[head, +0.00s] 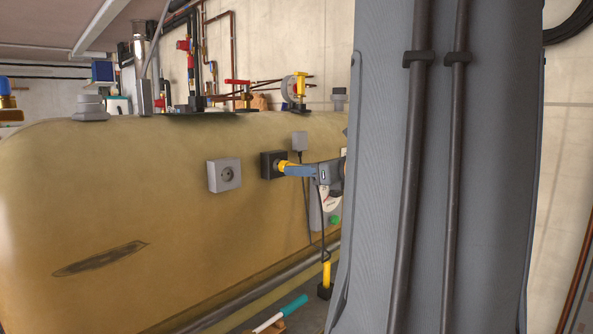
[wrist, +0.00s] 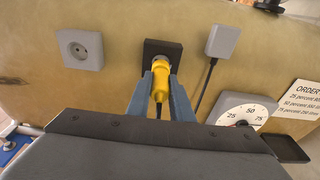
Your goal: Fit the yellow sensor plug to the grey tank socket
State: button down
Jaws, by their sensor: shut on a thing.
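The yellow sensor plug (wrist: 160,78) is held between the blue-grey fingers of my gripper (wrist: 161,88); it also shows in the head view (head: 284,168). Its front end is at the black socket (wrist: 160,47) on the tank, which shows in the head view (head: 267,164) too. I cannot tell whether the plug sits in that socket or just in front of it. The grey tank socket (wrist: 82,48) is to the left of the black one, empty, with a round face; it also shows in the head view (head: 225,175). My gripper (head: 290,170) is shut on the plug.
The tan tank (head: 130,200) fills the left. A grey box (wrist: 223,40) with a hanging cable is right of the black socket. A dial gauge (wrist: 240,110) and a paper sign (wrist: 296,90) are further right. The tank face around the grey socket is clear.

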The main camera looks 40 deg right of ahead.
jog(key=shift+s+d, duration=0.1)
jog(key=shift+s, duration=1)
jog(key=shift+s, duration=0.1)
